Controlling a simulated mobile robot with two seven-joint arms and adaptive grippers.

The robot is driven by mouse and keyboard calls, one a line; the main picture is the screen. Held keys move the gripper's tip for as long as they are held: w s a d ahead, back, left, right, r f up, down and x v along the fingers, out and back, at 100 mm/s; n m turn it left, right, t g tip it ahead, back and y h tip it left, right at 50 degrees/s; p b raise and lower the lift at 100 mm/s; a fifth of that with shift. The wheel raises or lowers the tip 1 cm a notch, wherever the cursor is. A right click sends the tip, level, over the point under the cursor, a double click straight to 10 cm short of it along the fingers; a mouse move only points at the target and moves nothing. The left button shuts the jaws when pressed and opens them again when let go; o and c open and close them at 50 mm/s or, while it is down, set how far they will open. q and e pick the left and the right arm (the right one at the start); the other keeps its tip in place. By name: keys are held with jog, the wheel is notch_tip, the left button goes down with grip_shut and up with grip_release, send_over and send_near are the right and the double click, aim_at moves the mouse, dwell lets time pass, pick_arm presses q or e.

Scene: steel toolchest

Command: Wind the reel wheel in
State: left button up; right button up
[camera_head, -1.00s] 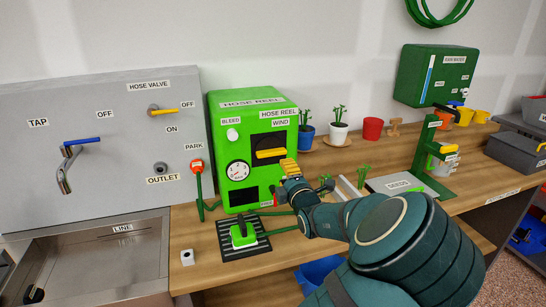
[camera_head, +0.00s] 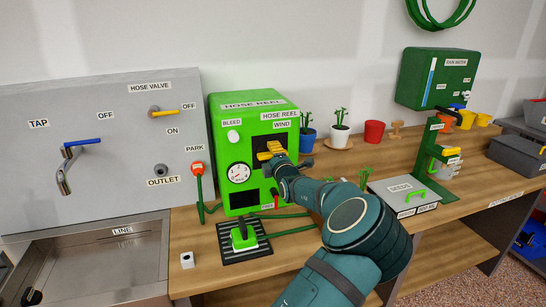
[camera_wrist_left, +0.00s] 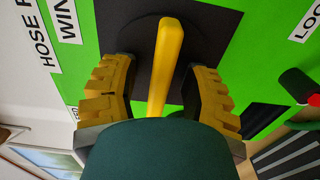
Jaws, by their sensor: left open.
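The green hose reel box (camera_head: 222,125) stands on the bench. Its reel wheel shows as a yellow bar handle (camera_head: 263,156) on a dark panel under the WIND label, partly hidden by my gripper. My left gripper (camera_head: 276,150) is at the bar, in front of the box. In the left wrist view the yellow bar (camera_wrist_left: 168,50) stands out from a dark round disc. The yellow ribbed fingers of my left gripper (camera_wrist_left: 163,78) are open, one on each side of the bar, with gaps visible. My right gripper is not in view.
A red PARK holder (camera_head: 197,169) with a green hose stands left of the box. Potted plants (camera_head: 340,135) and a green stand (camera_head: 425,150) are to the right. A steel sink (camera_head: 100,265) lies left.

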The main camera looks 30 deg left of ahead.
pick_arm(q)
grip_shut()
